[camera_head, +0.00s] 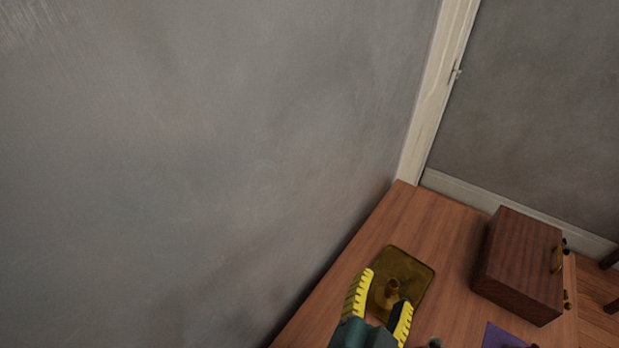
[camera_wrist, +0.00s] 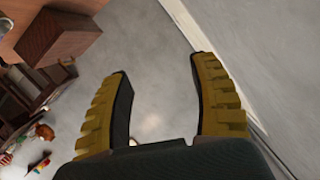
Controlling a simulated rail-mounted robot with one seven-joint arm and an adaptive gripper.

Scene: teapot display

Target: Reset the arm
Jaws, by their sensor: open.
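My gripper (camera_head: 387,287) shows at the bottom of the head view, with its two yellow ridged fingers spread apart. In the wrist view my gripper (camera_wrist: 158,66) is open, with nothing between the fingers but pale floor behind. In the head view a brass-coloured square tray (camera_head: 415,266) lies on the wooden table (camera_head: 440,222) behind the fingers. A small brass piece (camera_head: 391,287) shows on the tray, seen between the fingers; the wrist view shows neither, so the gripper appears apart from them. The lower part of the tray is hidden by the gripper.
A dark wooden box (camera_head: 520,264) with a brass handle stands on the table at the right. A purple mat (camera_head: 498,338) is cut off at the bottom edge. A grey wall (camera_head: 200,170) runs along the table's left side. Shelves with small items (camera_wrist: 42,132) show in the wrist view.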

